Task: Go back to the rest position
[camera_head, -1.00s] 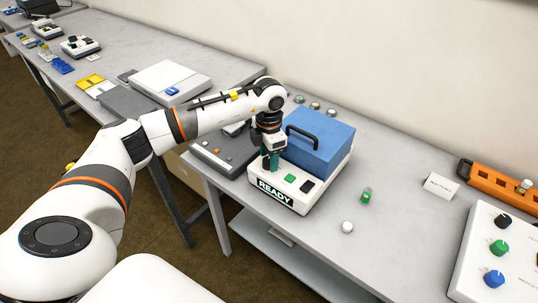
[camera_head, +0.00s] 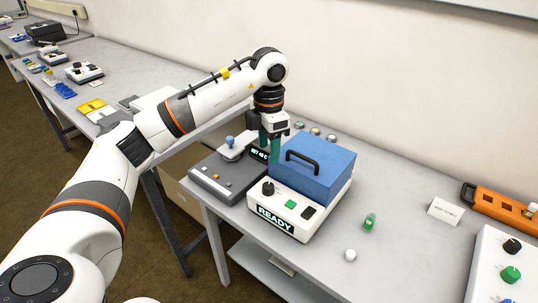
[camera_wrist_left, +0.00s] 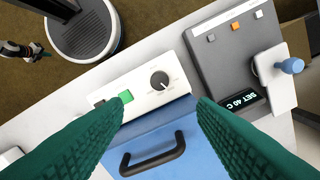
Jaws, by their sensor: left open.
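My left gripper (camera_head: 270,150) is open and empty, pointing down above the back left part of the white instrument with the blue lid. Its green fingers spread to either side in the left wrist view (camera_wrist_left: 160,108), with nothing between them. The instrument's blue lid (camera_head: 318,165) is closed, with a black handle. Its white front (camera_head: 283,214) reads READY and has a black knob (camera_head: 268,188), a green button and a dark button. A small dark gripper with green tips, apparently my right gripper (camera_wrist_left: 42,57), shows at the upper left of the wrist view; its jaws are too small to judge.
A grey device (camera_head: 212,183) with a "SET 40 C" display and a blue-knobbed lever stands left of the instrument. A green-capped vial (camera_head: 369,222) and a white round piece (camera_head: 350,255) lie to the right. An orange rack (camera_head: 500,202) and a knobbed panel (camera_head: 492,262) stand farther right.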

